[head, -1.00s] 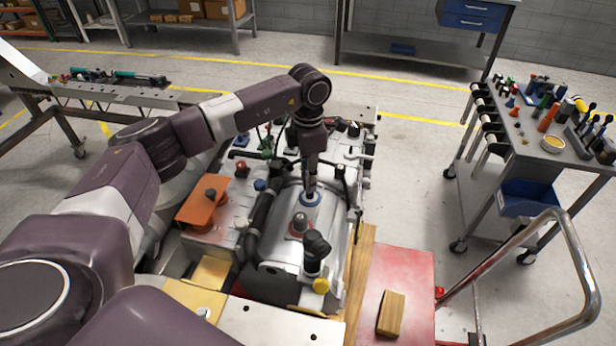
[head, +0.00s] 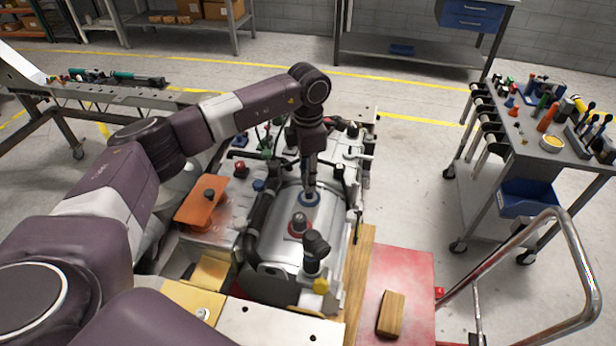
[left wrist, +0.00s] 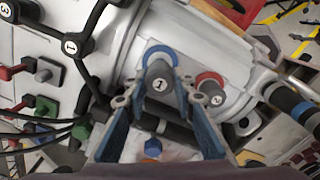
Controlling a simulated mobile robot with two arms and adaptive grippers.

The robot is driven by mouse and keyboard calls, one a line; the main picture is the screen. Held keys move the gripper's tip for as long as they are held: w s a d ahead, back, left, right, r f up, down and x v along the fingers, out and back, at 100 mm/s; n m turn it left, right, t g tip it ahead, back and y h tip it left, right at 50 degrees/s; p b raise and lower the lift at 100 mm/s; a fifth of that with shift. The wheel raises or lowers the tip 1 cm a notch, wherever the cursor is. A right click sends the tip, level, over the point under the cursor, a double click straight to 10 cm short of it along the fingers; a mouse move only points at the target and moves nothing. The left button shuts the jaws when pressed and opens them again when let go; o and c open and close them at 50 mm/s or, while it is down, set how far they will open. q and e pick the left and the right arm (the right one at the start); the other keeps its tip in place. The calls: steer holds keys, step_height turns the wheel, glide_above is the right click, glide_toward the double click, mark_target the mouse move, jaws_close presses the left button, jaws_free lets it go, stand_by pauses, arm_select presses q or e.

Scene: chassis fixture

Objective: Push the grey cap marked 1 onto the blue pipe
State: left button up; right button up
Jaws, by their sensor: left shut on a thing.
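The grey cap marked 1 (left wrist: 159,88) is between the fingers of my left gripper (left wrist: 161,92), with its numbered face toward the left wrist camera. The gripper is shut on it. The blue pipe's ring (left wrist: 160,52) shows around the far end of the cap, in line with it. How deep the cap sits on the pipe is hidden. In the head view my left gripper (head: 310,188) points down at the blue ring (head: 309,200) on top of the silver housing (head: 275,229). My right gripper is not in view.
Beside it, a grey cap marked 2 (left wrist: 216,99) sits at a red ring (left wrist: 210,77). A black elbow fitting (head: 316,245) stands in front. Black hoses (left wrist: 95,35) and an orange block (head: 201,207) lie to the left. A tool cart (head: 555,150) stands at the right.

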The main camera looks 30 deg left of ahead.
arm_select(q)
steer(key=shift+f, duration=0.15)
steer(key=shift+f+b, duration=0.95)
steer(key=shift+f, duration=0.25)
steer(key=shift+f+b, duration=0.5)
steer(key=shift+f, duration=0.15)
steer(key=o, duration=0.8)
steer(key=shift+o, duration=0.2)
steer(key=shift+r, duration=0.15)
steer(key=shift+r+p, duration=1.8)
steer(key=shift+r, duration=1.15)
